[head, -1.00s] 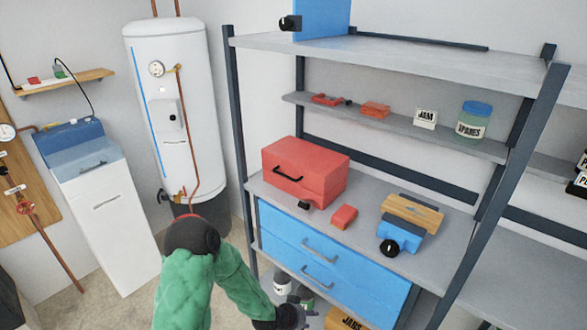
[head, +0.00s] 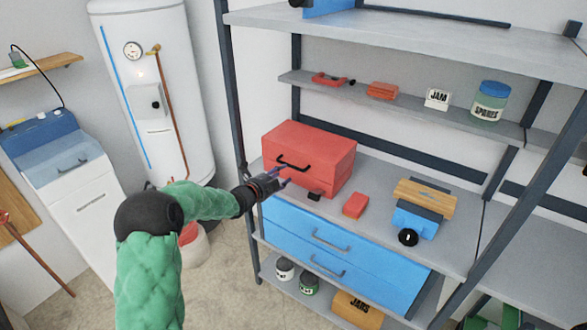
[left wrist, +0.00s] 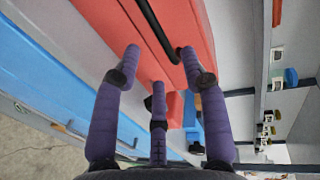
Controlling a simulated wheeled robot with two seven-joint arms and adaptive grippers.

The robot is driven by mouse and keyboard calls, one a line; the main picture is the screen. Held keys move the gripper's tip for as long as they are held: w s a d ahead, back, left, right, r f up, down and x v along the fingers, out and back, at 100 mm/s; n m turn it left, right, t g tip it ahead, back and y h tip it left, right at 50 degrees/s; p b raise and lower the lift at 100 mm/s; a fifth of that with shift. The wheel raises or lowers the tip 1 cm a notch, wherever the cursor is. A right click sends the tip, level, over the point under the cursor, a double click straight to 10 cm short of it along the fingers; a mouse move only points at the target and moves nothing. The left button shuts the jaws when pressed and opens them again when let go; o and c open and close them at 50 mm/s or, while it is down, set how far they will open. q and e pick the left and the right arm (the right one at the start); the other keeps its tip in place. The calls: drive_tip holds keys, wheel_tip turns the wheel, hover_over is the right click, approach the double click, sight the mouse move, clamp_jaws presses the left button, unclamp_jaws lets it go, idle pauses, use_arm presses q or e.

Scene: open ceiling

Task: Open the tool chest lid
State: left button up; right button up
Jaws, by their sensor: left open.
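The red tool chest (head: 325,155) stands on the shelf's middle board with its lid shut. A black bar handle (head: 292,163) is on its front. My left gripper (head: 278,176) is open just in front of the chest, at its lower front left, close to the handle. In the left wrist view the purple fingers of the left gripper (left wrist: 160,70) are spread, with the red chest (left wrist: 115,30) and the black handle (left wrist: 155,28) just beyond the fingertips. I cannot tell whether a fingertip touches the chest. My right gripper is not in view.
A small red box (head: 355,205) and a blue vise-like tool (head: 415,222) with a wooden block stand right of the chest. Blue drawers (head: 335,250) are below. A water heater (head: 155,90) stands at left. An upper shelf (head: 400,40) hangs above.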

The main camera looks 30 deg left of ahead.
sight(293, 166)
use_arm(q)
drive_tip(key=b+x, duration=0.1)
drive_tip(key=x, duration=0.7)
drive_tip(key=shift+s, duration=0.1)
clamp_jaws()
